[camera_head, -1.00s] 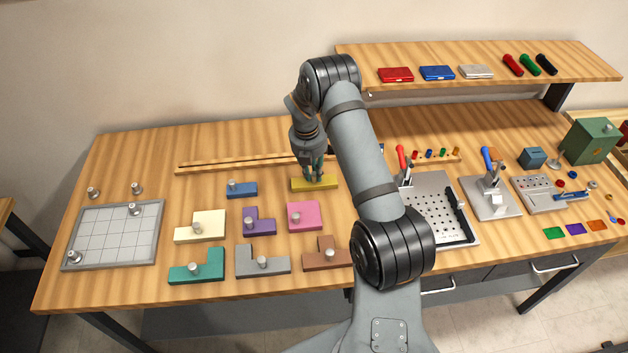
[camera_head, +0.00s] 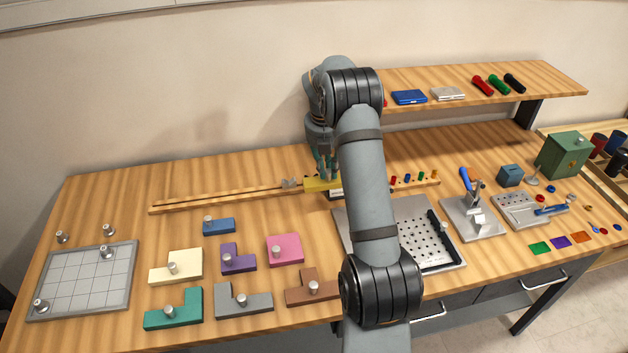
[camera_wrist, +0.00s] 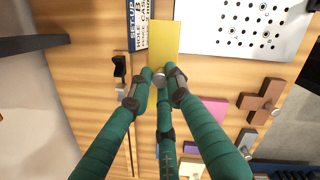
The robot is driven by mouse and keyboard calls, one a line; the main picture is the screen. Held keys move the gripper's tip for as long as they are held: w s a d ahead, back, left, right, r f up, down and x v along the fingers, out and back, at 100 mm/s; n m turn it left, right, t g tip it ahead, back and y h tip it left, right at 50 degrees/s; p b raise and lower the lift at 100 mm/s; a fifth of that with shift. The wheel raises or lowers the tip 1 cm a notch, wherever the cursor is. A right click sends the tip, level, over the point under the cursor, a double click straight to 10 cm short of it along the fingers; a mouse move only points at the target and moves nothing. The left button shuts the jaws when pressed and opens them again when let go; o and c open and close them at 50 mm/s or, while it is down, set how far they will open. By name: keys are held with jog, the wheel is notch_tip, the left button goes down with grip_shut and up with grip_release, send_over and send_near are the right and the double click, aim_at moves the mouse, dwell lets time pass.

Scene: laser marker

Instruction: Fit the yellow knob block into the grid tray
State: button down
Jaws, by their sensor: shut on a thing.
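The yellow knob block (camera_head: 316,185) is a plain yellow bar, held under my gripper (camera_head: 325,166) by its small round metal knob. In the head view it overlaps the long wooden rail and appears raised off the table. In the wrist view my gripper's green fingers (camera_wrist: 160,78) are closed around the knob, and the yellow block (camera_wrist: 164,42) extends beyond them. The grid tray (camera_head: 84,282), grey with light square cells, lies at the far left of the table, well away from my gripper. My arm hides part of the block's right side.
Several knobbed blocks lie between tray and arm: blue (camera_head: 220,226), cream (camera_head: 184,263), purple (camera_head: 238,260), pink (camera_head: 288,251), teal (camera_head: 182,312), grey (camera_head: 252,302) and brown (camera_head: 306,290). Small metal knobs (camera_head: 107,230) stand around the tray. A perforated plate (camera_head: 420,225) and a shelf (camera_head: 450,84) are right.

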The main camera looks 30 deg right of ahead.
aim_at(330, 170)
jog(key=r+p, duration=0.2)
jog(key=r, duration=0.1)
jog(key=r+p, duration=0.2)
jog(key=p, duration=0.1)
jog(key=r+p, duration=0.3)
jog(key=shift+s+d+r, duration=0.1)
jog(key=shift+d+r, duration=0.2)
jog(key=shift+d, duration=0.1)
jog(key=shift+f, duration=0.15)
jog(key=shift+a, duration=0.1)
